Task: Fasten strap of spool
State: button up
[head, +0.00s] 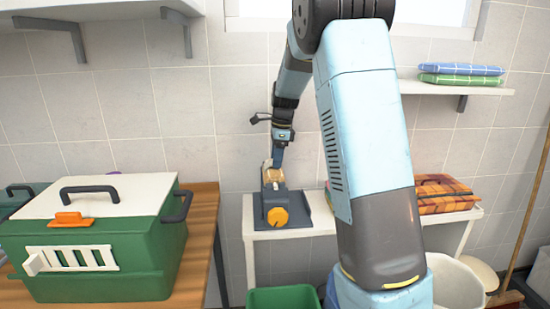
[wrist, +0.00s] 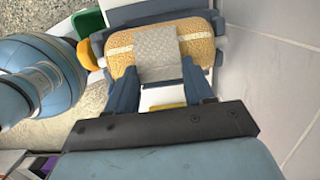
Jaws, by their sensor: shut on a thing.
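The tan spool (head: 272,176) sits on a dark grey-blue stand (head: 268,204) with an orange knob (head: 278,217) on its front. In the wrist view the spool (wrist: 122,60) lies across the picture with a pale band around it. A grey strap piece (wrist: 156,53) lies over its middle. My gripper (wrist: 160,75) has one finger on each side of the grey piece and is shut on it. In the head view my gripper (head: 276,160) is small and comes down onto the spool from above. Whether the strap's end is fixed is hidden.
The stand is on a white table (head: 328,226) against a tiled wall. A green carrier (head: 100,270) on a wooden table is at left. A green bin (head: 283,298) is below in front. An orange patterned box (head: 445,195) is at right, under a shelf with folded towels (head: 460,74).

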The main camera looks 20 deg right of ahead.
jog(key=o, duration=1.1)
jog(key=shift+c, duration=0.2)
notch_tip(320, 180, up, 14)
jog(key=d, duration=0.1)
jog(key=shift+d+f, duration=0.2)
jog(key=shift+d, duration=0.15)
jog(key=shift+s, duration=0.15)
jog(key=s+a+r+n+t, duration=0.15)
jog(key=s+n, duration=0.35)
jog(key=s, duration=0.5)
jog(key=s+a+r+n+t, duration=0.1)
jog(key=s+r+n, duration=0.3)
jog(key=s, duration=0.6)
jog(key=s+f+n+t, duration=0.1)
jog(key=s+f+n, duration=0.1)
jog(key=s, duration=0.3)
jog(key=s+a+f+n+t+h, duration=0.1)
jog(key=s+f+n, duration=0.2)
jog(key=s+n, duration=0.2)
jog(key=s+f+n+t, duration=0.1)
jog(key=s+f+n, duration=0.1)
jog(key=s+n, duration=0.2)
jog(key=s, duration=0.3)
jog(key=shift+s+a+f, duration=0.15)
jog(key=shift+a+f, duration=0.1)
jog(key=shift+a, duration=0.15)
